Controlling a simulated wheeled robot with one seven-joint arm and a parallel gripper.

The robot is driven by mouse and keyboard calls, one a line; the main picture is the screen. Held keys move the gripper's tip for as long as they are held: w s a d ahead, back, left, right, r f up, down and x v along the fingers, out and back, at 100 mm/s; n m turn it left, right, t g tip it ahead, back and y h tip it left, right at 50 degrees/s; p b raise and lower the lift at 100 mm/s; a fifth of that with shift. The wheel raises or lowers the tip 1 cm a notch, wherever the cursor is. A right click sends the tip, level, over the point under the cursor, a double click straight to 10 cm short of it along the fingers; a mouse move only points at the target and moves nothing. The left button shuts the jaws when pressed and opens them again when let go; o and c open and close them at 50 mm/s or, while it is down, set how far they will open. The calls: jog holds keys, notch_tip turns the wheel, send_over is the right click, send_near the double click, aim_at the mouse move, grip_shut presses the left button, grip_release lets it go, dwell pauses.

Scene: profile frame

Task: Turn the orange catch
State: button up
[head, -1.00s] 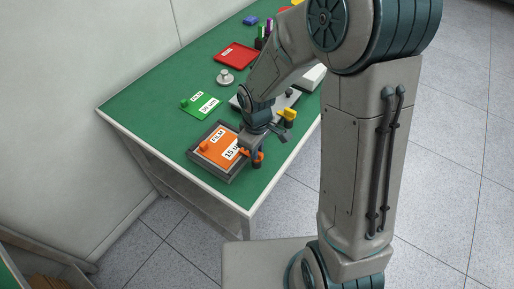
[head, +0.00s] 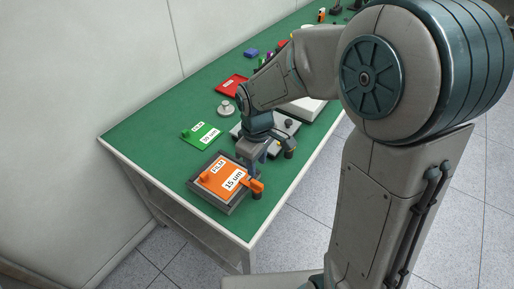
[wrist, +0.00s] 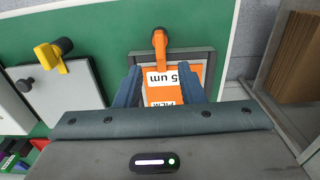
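The orange catch (head: 256,186) sits on the near right edge of a grey frame (head: 233,207). In the wrist view the catch (wrist: 160,42) has its rounded end at the frame's edge and its arm reaching in over the orange card (wrist: 160,96). The orange card (head: 213,184), labelled "15 um", lies in the frame and has an orange knob. My gripper (head: 256,168) is beside the catch, above the frame. In the wrist view my gripper (wrist: 161,74) is open, its fingers apart with nothing held. The catch lies just beyond the fingertips. Contact is not clear.
A grey plate (wrist: 52,92) with a yellow catch (wrist: 50,56) stands beside the frame. A green card (head: 202,135), a round metal piece (head: 226,108) and a red tray (head: 232,87) lie farther along the green table (head: 150,128). The table's front edge is close to the frame.

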notch_tip(320, 180, up, 5)
jog(key=shift+r, duration=0.2)
dwell(0.5)
jog(key=s+d+r+m+t, duration=0.3)
jog(key=s+d+r+m, duration=0.1)
jog(key=s+d+m, duration=0.6)
jog(key=s+d, duration=0.2)
jog(key=shift+s+m, duration=0.3)
